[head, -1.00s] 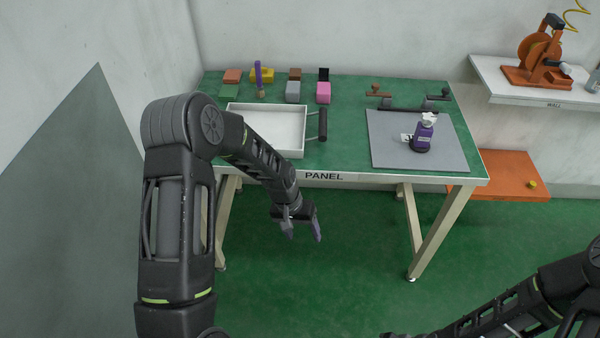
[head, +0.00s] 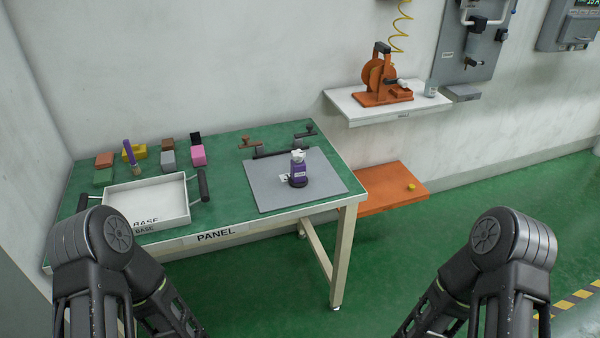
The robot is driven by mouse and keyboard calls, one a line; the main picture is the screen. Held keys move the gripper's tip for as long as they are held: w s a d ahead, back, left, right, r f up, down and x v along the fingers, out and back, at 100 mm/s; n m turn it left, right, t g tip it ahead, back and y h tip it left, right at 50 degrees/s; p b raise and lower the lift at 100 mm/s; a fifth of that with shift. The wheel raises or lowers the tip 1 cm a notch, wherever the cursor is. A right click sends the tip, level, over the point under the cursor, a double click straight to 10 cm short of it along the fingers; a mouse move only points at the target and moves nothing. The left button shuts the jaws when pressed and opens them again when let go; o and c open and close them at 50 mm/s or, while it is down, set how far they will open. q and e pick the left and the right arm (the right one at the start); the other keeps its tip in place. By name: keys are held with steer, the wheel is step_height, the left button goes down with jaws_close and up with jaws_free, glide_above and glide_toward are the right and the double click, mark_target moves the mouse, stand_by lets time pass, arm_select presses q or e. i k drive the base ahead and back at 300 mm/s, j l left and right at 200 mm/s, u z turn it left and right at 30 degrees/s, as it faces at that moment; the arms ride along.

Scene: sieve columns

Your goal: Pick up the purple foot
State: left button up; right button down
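A slim upright purple stick (head: 130,152) stands at the table's back left. I cannot tell which of these purple things is the foot. Both my arms show at the bottom of the head view, but their forearms run out of the lower edge. Neither gripper is in view, so what they hold is hidden.
A white tray (head: 118,198) with dark side handles sits front left on the table. Coloured blocks (head: 198,156) stand behind it. Dark brackets (head: 305,132) lie behind the mat. A white wall shelf (head: 340,112) holds an orange reel device (head: 378,78). An orange low shelf (head: 395,188) is right of the table.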

mark_target(298, 178)
steer(key=i+l, duration=0.2)
steer(key=l, duration=0.15)
steer(key=i+l, duration=0.15)
steer(key=l, duration=0.2)
steer(key=i+l, duration=0.2)
steer(key=l, duration=0.15)
steer(key=i+l, duration=0.15)
steer(key=l, duration=0.2)
steer(key=i+l, duration=0.2)
steer(key=l, duration=0.15)
